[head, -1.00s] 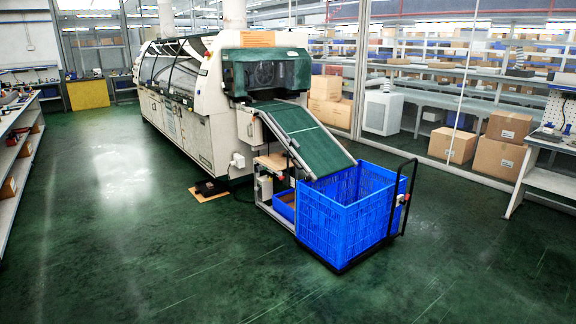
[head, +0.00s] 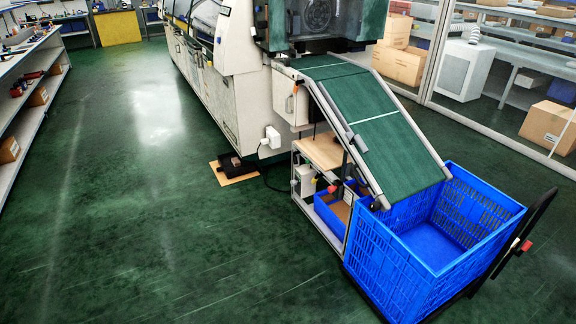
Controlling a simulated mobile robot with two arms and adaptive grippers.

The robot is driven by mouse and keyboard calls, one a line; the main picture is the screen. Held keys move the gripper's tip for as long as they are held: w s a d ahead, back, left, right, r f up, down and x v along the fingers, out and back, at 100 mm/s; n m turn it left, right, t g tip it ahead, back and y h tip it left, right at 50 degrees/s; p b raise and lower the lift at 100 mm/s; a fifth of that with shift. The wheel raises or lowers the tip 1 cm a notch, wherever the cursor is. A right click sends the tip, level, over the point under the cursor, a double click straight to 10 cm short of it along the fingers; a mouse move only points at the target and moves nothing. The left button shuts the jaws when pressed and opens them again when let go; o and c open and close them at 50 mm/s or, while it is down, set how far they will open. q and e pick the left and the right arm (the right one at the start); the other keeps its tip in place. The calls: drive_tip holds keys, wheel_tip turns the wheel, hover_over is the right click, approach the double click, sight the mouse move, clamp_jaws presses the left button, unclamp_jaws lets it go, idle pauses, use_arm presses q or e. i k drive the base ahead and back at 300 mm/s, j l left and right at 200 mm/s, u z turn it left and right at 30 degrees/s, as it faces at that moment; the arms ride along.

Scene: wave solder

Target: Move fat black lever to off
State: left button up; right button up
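The wave solder machine (head: 237,100) stands at the top centre, with a green sloped conveyor (head: 385,130) coming down from its near end. No fat black lever can be made out with certainty. Small fittings, one black and one red, show on the frame under the conveyor near a small white box (head: 307,181), too small to identify. A white box with a plug (head: 271,137) sits on the machine's lower side. Neither of my grippers is in view.
A blue crate (head: 395,265) on a cart with a black handle (head: 528,232) stands below the conveyor's end. A black object on a cardboard sheet (head: 240,179) lies on the floor beside the machine. Shelves (head: 30,100) line the left. The green floor at left and front is clear.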

sight(295, 161)
drive_tip(key=i+j, duration=0.1)
drive_tip(key=i, duration=0.8)
drive_tip(key=z, duration=0.35)
drive_tip(key=i+j+z, duration=0.55)
drive_tip(key=j+z, duration=0.15)
drive_tip(key=z, duration=0.15)
